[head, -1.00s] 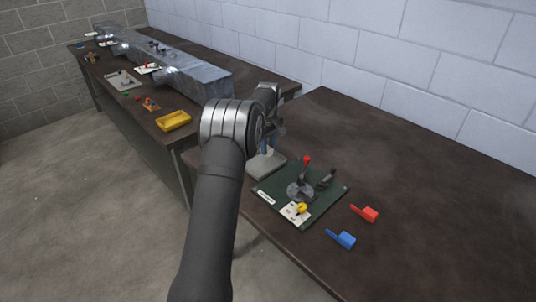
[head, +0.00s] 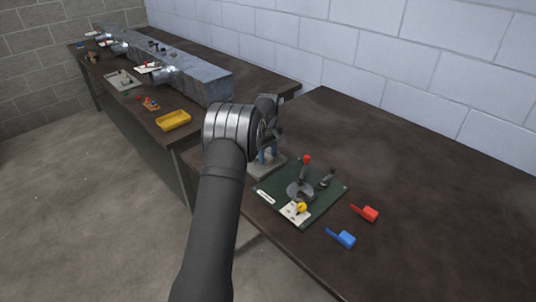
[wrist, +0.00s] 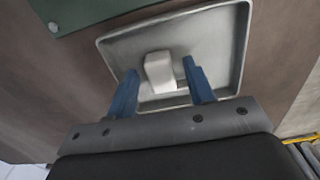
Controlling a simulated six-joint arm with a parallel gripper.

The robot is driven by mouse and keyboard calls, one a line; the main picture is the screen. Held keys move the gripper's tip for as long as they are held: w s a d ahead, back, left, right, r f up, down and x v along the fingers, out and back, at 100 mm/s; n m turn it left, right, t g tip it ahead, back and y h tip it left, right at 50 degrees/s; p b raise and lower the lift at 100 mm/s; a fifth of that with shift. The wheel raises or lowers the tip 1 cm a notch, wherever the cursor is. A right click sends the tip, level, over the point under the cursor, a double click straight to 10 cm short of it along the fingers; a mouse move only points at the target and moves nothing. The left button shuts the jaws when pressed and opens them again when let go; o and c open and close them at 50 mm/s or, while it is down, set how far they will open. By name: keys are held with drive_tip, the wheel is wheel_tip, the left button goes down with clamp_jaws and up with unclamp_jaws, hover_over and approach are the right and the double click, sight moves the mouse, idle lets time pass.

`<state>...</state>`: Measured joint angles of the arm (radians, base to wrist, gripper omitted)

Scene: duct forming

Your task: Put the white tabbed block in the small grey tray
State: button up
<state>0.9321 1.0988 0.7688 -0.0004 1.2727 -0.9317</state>
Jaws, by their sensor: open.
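The white tabbed block (wrist: 160,72) lies inside the small grey tray (wrist: 218,45) in the wrist view, apparently on its floor. Its tab is hard to make out. My gripper (wrist: 159,66) has two blue fingers spread apart, one on each side of the block, with visible gaps between. In the head view the grey tray (head: 264,173) sits on the near bench, left of the green board. My gripper (head: 268,154) is over it there, partly hidden by my arm, and the block cannot be made out.
A green board (head: 325,205) with a red-knobbed lever (head: 306,165) stands right beside the tray. A red tabbed block (head: 368,213) and a blue tabbed block (head: 345,239) lie to its right. A yellow tray (head: 173,120) and a metal duct (head: 200,80) are on the far bench. The near bench's right is clear.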

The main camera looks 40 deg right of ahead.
drive_tip(key=shift+r, duration=0.1)
wheel_tip(320, 180, up, 12)
idle(0.5)
hover_over(268, 156)
drive_tip(key=shift+f, duration=4.05)
